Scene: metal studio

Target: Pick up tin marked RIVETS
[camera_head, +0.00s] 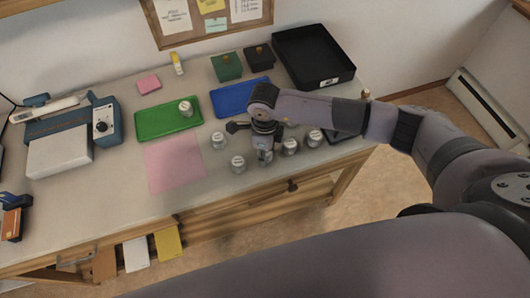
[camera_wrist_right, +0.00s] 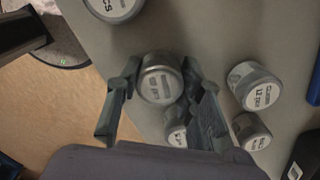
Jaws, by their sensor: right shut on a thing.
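My right gripper (camera_head: 264,146) is shut on a small grey tin (camera_head: 265,157) near the front edge of the table. In the right wrist view the fingers of the gripper (camera_wrist_right: 161,78) stand on both sides of this tin (camera_wrist_right: 160,82). Its lid label is shaded and I cannot read it. Other similar tins stand around it: one on the left (camera_head: 219,140), one at front left (camera_head: 238,164), and two on the right (camera_head: 289,146) (camera_head: 314,138). I cannot read RIVETS on any lid. My left gripper is not in view.
A green tray (camera_head: 153,122) with a tin (camera_head: 185,108) on it, a blue mat (camera_head: 230,101) and a pink sheet (camera_head: 172,165) lie to the left. A black tray (camera_head: 314,62) stands at the back right. A blue and white device (camera_head: 62,152) is at far left.

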